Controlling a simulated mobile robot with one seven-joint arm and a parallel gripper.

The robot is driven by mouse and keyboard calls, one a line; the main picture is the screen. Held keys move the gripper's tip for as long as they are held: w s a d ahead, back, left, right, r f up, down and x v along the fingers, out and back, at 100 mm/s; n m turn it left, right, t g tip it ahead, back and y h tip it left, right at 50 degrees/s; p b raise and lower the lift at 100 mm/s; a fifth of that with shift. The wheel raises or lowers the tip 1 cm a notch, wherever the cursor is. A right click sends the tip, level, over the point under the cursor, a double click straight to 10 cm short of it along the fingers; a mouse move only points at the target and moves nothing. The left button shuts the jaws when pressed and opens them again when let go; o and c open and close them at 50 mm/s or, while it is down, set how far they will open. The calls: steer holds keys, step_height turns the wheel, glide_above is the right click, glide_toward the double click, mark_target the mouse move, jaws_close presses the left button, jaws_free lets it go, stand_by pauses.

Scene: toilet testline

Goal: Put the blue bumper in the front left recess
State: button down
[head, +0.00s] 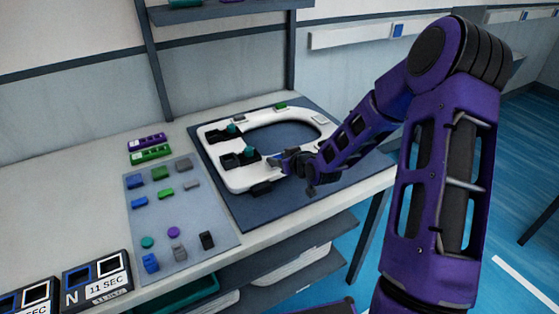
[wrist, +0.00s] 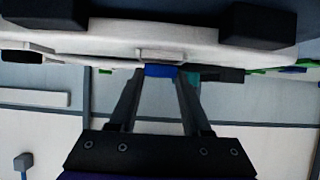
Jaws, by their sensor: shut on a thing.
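The white toilet seat (head: 224,175) lies on a dark blue mat (head: 320,190) on the bench. My gripper (head: 273,160) is low at the near edge of the seat, its fingers close to the white rim. In the wrist view my gripper (wrist: 160,76) is shut on the blue bumper (wrist: 160,71), held between the two fingertips. The bumper sits right by a shallow rectangular outline (wrist: 162,54) on the seat; I cannot tell whether they touch. In the head view the bumper is too small to make out clearly at the fingers.
Two black fittings with teal knobs (head: 248,152) stand on the seat's left part. A green bumper (head: 280,106) is at its far side. A grey sheet (head: 205,215) left of the mat holds several coloured parts. Timer boxes (head: 97,278) stand at the front left.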

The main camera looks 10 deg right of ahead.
steer(key=shift+f, duration=0.15)
steer(key=shift+f, duration=0.15)
steer(key=shift+c, duration=1.8)
jaws_free()
steer(key=shift+s+d+r, duration=0.15)
steer(key=shift+s+r, duration=0.1)
steer(key=shift+r, duration=0.1)
steer(key=p+v, duration=0.1)
steer(key=v, duration=1)
steer(key=shift+s+p, duration=0.2)
steer(key=shift+p, duration=0.2)
